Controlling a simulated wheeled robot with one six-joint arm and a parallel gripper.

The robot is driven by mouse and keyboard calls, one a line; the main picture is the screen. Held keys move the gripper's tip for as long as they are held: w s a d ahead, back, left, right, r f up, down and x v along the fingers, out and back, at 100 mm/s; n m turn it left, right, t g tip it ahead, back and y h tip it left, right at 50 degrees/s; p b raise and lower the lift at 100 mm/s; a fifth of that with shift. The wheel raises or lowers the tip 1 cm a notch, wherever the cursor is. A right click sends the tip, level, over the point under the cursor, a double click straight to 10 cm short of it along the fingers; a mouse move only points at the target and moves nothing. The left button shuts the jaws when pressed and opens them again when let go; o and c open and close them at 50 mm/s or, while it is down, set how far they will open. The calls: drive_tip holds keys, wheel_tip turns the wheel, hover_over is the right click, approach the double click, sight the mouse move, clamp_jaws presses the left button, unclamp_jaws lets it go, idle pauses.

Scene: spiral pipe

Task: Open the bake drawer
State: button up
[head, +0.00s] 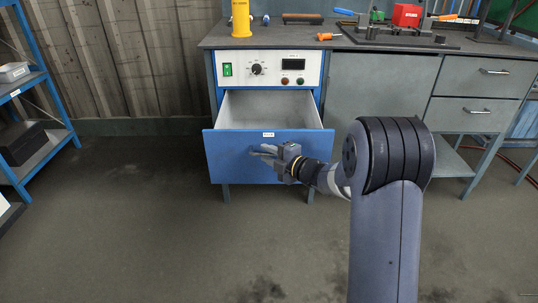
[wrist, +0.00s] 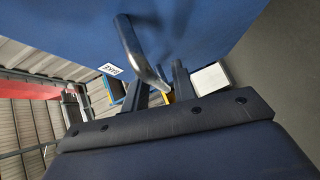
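The bake drawer (head: 228,156) has a blue front with a small white label. It is pulled well out from under the control panel, and its grey, empty inside shows. My gripper (head: 262,151) is at the middle of the drawer front. In the wrist view, the silver bar handle (wrist: 138,45) crosses the blue front (wrist: 205,30), and its near end lies by the gap between my fingers (wrist: 159,88). The fingers stand apart, with space around the bar. In the head view the handle is hard to make out behind my gripper.
The control panel (head: 268,69) with a knob and buttons is above the drawer. The grey workbench (head: 385,75) holds tools and a yellow cylinder (head: 241,18). A blue shelf rack (head: 50,80) stands at left. The floor in front is clear.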

drive_tip(key=shift+o, duration=0.4)
drive_tip(key=shift+s+d, duration=0.1)
drive_tip(key=shift+s+d+r, duration=0.15)
drive_tip(key=shift+s+d, duration=0.05)
drive_tip(key=shift+d, duration=0.05)
drive_tip(key=p+v, duration=0.2)
drive_tip(key=v, duration=0.8)
drive_tip(key=shift+p, duration=0.35)
drive_tip(key=shift+a, duration=0.15)
